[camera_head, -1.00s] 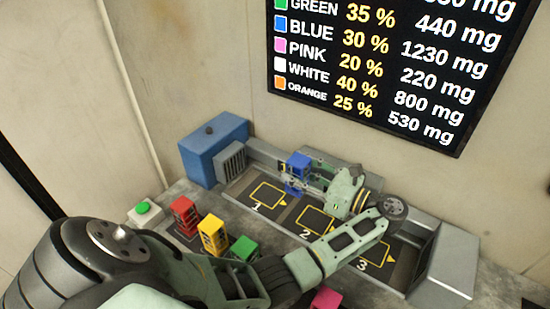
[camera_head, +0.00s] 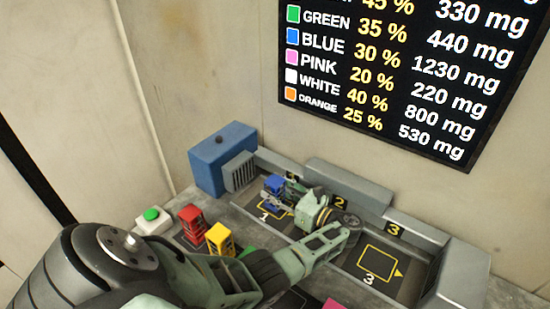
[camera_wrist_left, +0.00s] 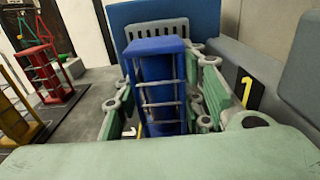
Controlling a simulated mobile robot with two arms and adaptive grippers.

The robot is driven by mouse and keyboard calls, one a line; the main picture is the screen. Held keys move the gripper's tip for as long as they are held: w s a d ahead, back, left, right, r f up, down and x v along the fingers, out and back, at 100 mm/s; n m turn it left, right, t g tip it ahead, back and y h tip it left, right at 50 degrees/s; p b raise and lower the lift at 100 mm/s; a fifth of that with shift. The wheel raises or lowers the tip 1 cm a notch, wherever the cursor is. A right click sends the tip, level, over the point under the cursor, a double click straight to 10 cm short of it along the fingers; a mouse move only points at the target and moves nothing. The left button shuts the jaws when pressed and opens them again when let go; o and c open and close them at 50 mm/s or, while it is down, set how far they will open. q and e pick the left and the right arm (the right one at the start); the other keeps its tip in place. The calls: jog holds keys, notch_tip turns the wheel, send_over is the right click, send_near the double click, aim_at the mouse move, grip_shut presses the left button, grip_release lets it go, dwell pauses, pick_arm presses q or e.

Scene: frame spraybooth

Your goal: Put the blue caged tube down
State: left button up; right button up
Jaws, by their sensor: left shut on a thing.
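The blue caged tube (camera_head: 273,186) is upright between the fingers of my left gripper (camera_head: 285,187), over or on the slot marked 1 (camera_head: 266,216). In the left wrist view the tube (camera_wrist_left: 158,85) stands between the two green fingers (camera_wrist_left: 160,110), which are shut on it. Its base is partly hidden by the gripper, so I cannot tell whether it touches the slot floor. My right gripper is out of view.
A blue box (camera_head: 220,160) with a grey grille stands behind slot 1. Red (camera_head: 192,222) and yellow (camera_head: 220,238) caged tubes stand at the left, near a green button (camera_head: 151,215). Slot 3 (camera_head: 379,265) is empty. A pink piece (camera_head: 333,304) shows at the front.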

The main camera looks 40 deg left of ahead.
aim_at(281, 195)
pick_arm(q)
jog(key=shift+f, duration=0.15)
jog(key=o, duration=1.3)
jog(key=shift+o, duration=0.2)
jog(key=shift+r, duration=0.2)
jog(key=shift+d+f, duration=0.15)
jog(key=shift+d, duration=0.2)
jog(key=d, duration=0.2)
jog(key=d+b, duration=0.1)
jog(key=d, duration=0.1)
jog(key=d+b, duration=0.1)
jog(key=d, duration=0.1)
jog(key=shift+w+d, duration=0.15)
jog(key=shift+w, duration=0.25)
jog(key=shift+d, duration=0.25)
